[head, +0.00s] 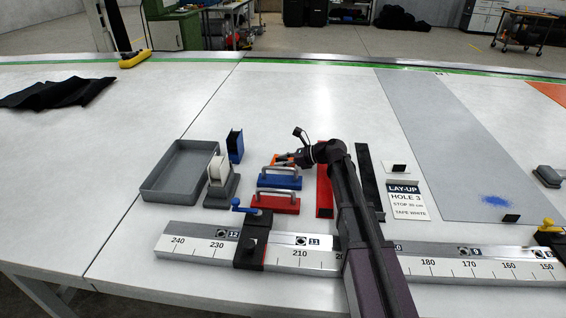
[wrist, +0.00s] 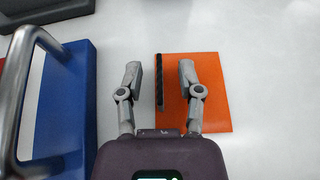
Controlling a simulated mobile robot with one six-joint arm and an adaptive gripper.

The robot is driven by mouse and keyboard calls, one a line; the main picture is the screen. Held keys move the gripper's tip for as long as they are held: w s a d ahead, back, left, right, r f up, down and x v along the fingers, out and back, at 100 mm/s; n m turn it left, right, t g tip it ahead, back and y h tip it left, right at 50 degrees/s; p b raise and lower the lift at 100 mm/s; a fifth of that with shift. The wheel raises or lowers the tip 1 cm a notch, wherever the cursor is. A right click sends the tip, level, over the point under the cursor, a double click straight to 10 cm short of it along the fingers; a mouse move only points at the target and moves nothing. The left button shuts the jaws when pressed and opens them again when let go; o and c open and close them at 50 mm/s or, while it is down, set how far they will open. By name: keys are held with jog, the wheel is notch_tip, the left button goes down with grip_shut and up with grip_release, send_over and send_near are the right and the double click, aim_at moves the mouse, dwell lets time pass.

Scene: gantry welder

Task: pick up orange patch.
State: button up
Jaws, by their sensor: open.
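The orange patch (wrist: 214,95) is a flat rectangle in the wrist view, right of centre. A dark upright strip (wrist: 159,82) runs along its left edge. My gripper (wrist: 160,72) is open, with one finger on each side of the dark strip. The right finger is over the patch and the left finger is over the white surface. I cannot tell whether the fingers touch anything. In the head view my gripper (head: 288,158) hides most of the patch, and only a small bit of orange shows beside it.
A blue block with a metal handle (wrist: 66,110) stands close left of my gripper. In the head view a red handled block (head: 272,204), a grey tray (head: 147,187) and a tape dispenser (head: 220,190) are nearby. A metal ruler rail (head: 190,243) runs in front.

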grip_shut()
jog(key=shift+r, duration=0.15)
dwell(0.4)
notch_tip(320, 180, up, 10)
jog(key=p, duration=1)
dwell(0.5)
dwell(0.4)
